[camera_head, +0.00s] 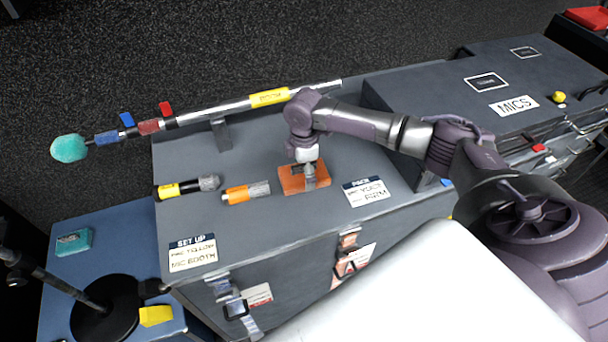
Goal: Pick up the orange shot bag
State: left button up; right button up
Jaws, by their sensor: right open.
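The orange shot bag (290,182) lies flat on top of the grey flight case (270,220), near its middle. It is a small orange block with a dark patch on top. My right arm reaches in from the right, and my right gripper (309,172) points down directly over the bag. The gripper is open. It hides part of the bag's top and right side. I cannot tell whether the fingers touch the bag. My left gripper is not in view.
An orange-banded microphone (246,193) and a yellow-banded one (187,188) lie left of the bag. A boom pole (230,112) rests on a stand behind it. A "PACK" label (366,192) is right. A raised case labelled MICS (440,88) stands further right.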

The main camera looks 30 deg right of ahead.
jog(key=c, duration=1.3)
jog(key=shift+w+r, duration=0.1)
jog(key=shift+c, duration=1.3)
jog(key=shift+r, duration=0.15)
